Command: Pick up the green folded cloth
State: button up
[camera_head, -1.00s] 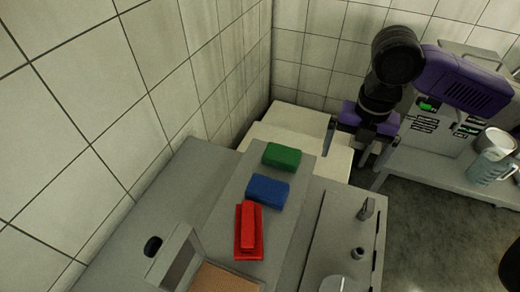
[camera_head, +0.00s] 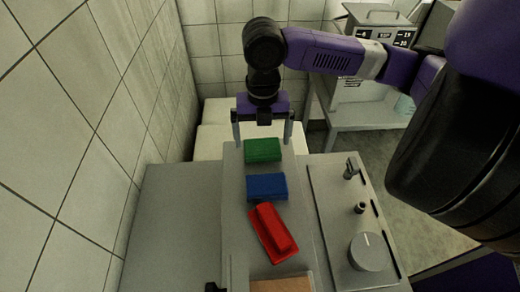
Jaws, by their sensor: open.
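The green folded cloth (camera_head: 263,150) lies at the far end of a row on a grey surface (camera_head: 237,218), behind a blue folded cloth (camera_head: 267,187). My gripper (camera_head: 263,143) hangs pointing down from my purple and black arm, its two fingers wide apart and empty. In the picture the fingers show just beyond the green cloth, one on each side of its far edge. The gripper does not visibly touch the cloth; its exact height above the surface cannot be told.
A red folded cloth with a red piece on top (camera_head: 272,233) lies nearest. A grey panel with a round knob (camera_head: 369,252) is at the right. A tiled wall (camera_head: 85,120) runs along the left. A pale block (camera_head: 212,142) stands behind, and a shelf (camera_head: 350,115) at the back right.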

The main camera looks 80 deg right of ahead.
aim_at(263, 146)
jog(key=f, duration=0.4)
jog(key=shift+d+f, duration=0.15)
jog(key=shift+d, duration=0.05)
jog(key=c, duration=1.1)
notch_tip(263, 146, up, 20)
jog(key=shift+p, duration=1)
